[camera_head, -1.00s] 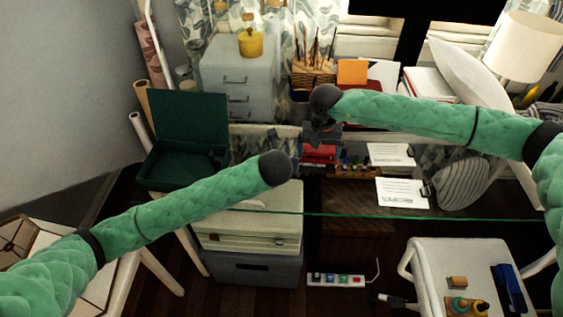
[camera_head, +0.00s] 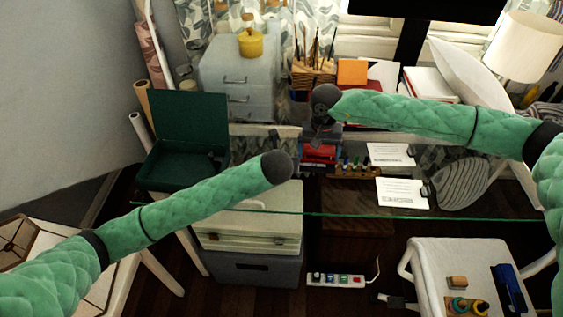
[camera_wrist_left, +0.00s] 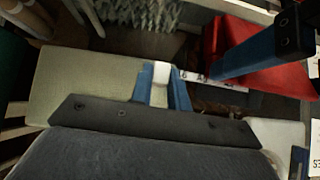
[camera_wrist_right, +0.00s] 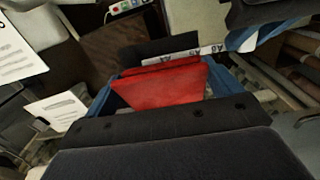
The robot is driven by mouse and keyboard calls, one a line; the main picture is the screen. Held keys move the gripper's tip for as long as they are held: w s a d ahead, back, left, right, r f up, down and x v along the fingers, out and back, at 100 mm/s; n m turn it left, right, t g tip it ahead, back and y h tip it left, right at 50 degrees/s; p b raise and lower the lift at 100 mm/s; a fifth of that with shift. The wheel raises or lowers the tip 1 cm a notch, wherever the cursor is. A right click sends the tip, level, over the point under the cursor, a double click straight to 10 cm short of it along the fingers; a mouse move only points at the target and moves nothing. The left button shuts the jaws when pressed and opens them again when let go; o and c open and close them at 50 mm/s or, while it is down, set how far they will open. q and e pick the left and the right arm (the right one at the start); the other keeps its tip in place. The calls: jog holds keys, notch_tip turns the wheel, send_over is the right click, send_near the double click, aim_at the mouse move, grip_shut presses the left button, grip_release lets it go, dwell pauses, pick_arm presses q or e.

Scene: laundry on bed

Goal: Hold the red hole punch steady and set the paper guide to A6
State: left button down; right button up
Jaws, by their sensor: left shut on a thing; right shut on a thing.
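The red hole punch (camera_head: 320,152) lies on the glass table and also shows in the left wrist view (camera_wrist_left: 270,75). My right gripper (camera_head: 322,136) is above it; in the right wrist view its blue fingers (camera_wrist_right: 168,88) are shut on the red body (camera_wrist_right: 165,85). The paper guide is a white strip (camera_wrist_right: 212,49) with printed size marks, A5 among them, sticking out from the punch. My left gripper (camera_wrist_left: 163,88) is shut on the guide's small white end piece (camera_wrist_left: 161,72), left of the punch. In the head view my left wrist hides those fingers. The guide's exact setting is unclear.
A dark green open box (camera_head: 185,160) stands at the left. A small rack with colored pieces (camera_head: 353,168) and white paper cards (camera_head: 402,193) lie right of the punch. A pen basket (camera_head: 312,72) is behind. The glass front edge is fairly clear.

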pick_arm(q)
jog(key=shift+s+d, duration=0.1)
jog(key=shift+d, duration=1.4)
jog(key=c, duration=1.3)
grip_release()
